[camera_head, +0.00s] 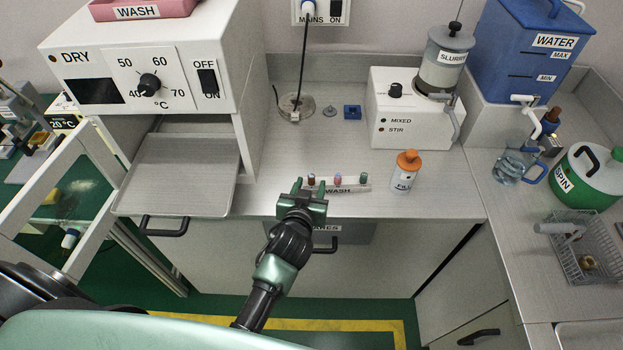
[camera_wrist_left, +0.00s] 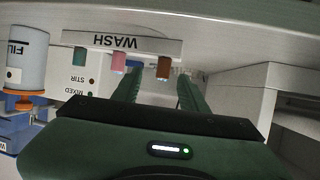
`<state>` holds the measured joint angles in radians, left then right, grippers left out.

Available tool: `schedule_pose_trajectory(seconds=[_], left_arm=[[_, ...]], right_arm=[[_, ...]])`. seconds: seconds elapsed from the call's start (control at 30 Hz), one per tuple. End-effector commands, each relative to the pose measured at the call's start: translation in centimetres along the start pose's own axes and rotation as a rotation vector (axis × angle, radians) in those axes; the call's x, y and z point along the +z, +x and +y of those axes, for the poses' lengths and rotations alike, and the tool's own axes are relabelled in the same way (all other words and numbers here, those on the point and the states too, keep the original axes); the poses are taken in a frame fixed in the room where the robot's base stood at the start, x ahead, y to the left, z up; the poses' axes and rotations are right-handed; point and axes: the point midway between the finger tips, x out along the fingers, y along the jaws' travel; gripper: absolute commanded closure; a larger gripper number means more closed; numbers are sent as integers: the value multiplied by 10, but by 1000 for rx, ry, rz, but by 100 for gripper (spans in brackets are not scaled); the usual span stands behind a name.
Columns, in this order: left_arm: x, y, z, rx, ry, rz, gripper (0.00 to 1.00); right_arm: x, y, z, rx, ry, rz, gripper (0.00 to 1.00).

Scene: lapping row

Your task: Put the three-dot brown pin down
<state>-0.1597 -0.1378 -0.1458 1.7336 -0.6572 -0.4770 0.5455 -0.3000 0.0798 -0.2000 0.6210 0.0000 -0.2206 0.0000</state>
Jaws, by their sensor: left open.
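The brown pin (camera_head: 311,179) stands in the left place of the white WASH rack (camera_head: 353,188), near the counter's front edge. It also shows in the left wrist view (camera_wrist_left: 164,68), where the picture is upside down. Any dots on it are too small to make out. My left gripper (camera_head: 312,187) is open at the rack's left end. In the wrist view its two fingers (camera_wrist_left: 162,88) point toward the brown pin, which shows between their tips; I cannot tell how deep it sits between them. My right gripper is not in view.
A pink pin (camera_head: 338,180) and a green pin (camera_head: 364,178) stand in the same rack. The orange-capped FILL bottle (camera_head: 405,173) is to the right. A grey tray (camera_head: 180,172) sticks out at the left under the DRY oven (camera_head: 150,75).

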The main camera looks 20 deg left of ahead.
Motion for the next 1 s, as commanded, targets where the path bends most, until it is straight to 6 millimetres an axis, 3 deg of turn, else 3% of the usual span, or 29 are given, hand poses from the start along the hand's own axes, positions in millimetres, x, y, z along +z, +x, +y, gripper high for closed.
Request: schedule_pose_trajectory(seconds=[0.6, 0.93, 0.97, 1.0], left_arm=[[-5, 67, -4, 0, 2, 1, 57], [-4, 74, -4, -1, 0, 0, 57], [-4, 74, -4, -1, 0, 0, 60], [-4, 74, -4, -1, 0, 0, 71]], right_arm=[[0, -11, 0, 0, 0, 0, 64], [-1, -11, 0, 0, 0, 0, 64], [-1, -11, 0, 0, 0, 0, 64], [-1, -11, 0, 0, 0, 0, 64]])
